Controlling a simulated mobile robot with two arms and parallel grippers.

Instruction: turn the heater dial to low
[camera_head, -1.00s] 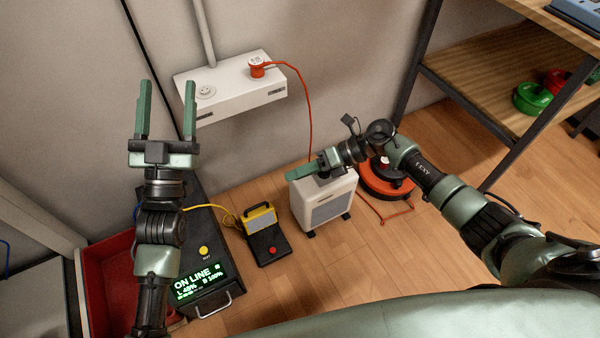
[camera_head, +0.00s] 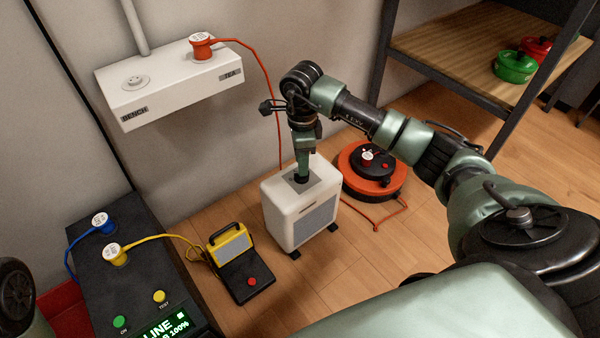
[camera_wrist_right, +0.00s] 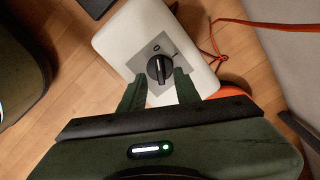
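The white heater (camera_head: 283,212) stands on the wooden floor, with a grey panel on its top. My right gripper (camera_head: 302,165) points straight down over that panel. In the right wrist view the black dial (camera_wrist_right: 159,68) sits on the grey plate of the heater (camera_wrist_right: 115,38), a pale pointer mark on it. The fingers of my right gripper (camera_wrist_right: 159,82) are apart, one on each side of the dial's near part; I cannot tell whether they touch it. In the head view the gripper mostly hides the dial. My left gripper is out of view.
An orange cable reel (camera_head: 352,186) stands close right of the heater. A yellow lamp unit (camera_head: 230,245) stands to its left. A white socket box (camera_head: 165,80) is on the wall behind. A shelf (camera_head: 460,60) stands at the back right.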

